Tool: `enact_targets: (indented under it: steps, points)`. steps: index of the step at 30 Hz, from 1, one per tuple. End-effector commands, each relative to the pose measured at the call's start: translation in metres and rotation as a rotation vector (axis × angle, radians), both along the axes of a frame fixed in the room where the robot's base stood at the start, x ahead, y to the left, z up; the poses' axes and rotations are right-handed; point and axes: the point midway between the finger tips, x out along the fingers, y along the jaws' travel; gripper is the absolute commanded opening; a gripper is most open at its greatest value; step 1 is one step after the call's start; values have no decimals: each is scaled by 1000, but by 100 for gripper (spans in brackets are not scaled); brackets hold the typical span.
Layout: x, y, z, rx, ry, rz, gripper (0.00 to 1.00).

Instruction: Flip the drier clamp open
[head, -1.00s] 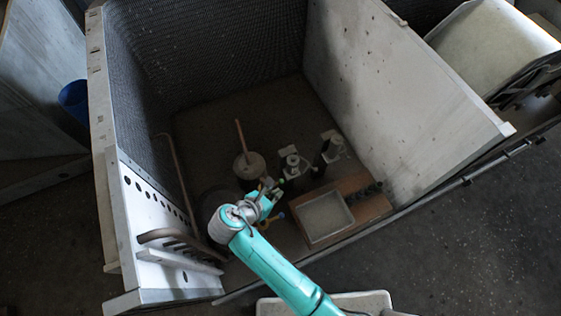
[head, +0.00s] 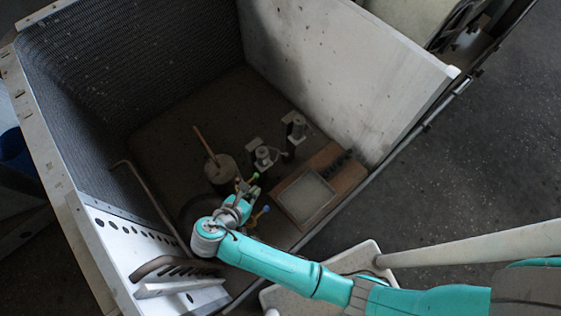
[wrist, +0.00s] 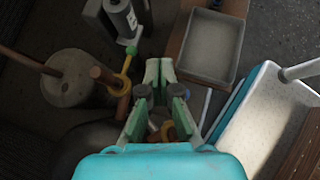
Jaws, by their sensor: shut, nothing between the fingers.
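In the wrist view a yellow ring-shaped clamp (wrist: 118,88) sits around a short copper-coloured cylinder (wrist: 103,75), likely the drier. Its yellow arm ends in a green tip (wrist: 131,50). In the head view the green tip (head: 255,175) shows beside my gripper (head: 248,189); the clamp's ring is too small to make out there. My gripper (wrist: 159,68) is shut and empty, pointing down to the right of the clamp, apart from it in the wrist view. An orange-yellow ring (wrist: 168,131) is partly hidden behind my fingers. A blue-tipped yellow lever (head: 264,210) lies right of my gripper.
A grey canister (head: 221,170) with a copper pipe stands left of the clamp. Grey-topped devices (head: 265,157) stand behind. A shallow grey tray (head: 304,196) on a brown board lies to the right. The perforated white panel (head: 140,250) and housing wall (head: 350,75) bound the space.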

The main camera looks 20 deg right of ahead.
Motion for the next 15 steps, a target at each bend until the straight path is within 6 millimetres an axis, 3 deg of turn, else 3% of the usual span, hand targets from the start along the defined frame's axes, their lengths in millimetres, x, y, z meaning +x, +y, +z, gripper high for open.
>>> enact_targets:
  steps: [15]
  points:
    - [45, -62, -63, -1, 1, -4, 0]
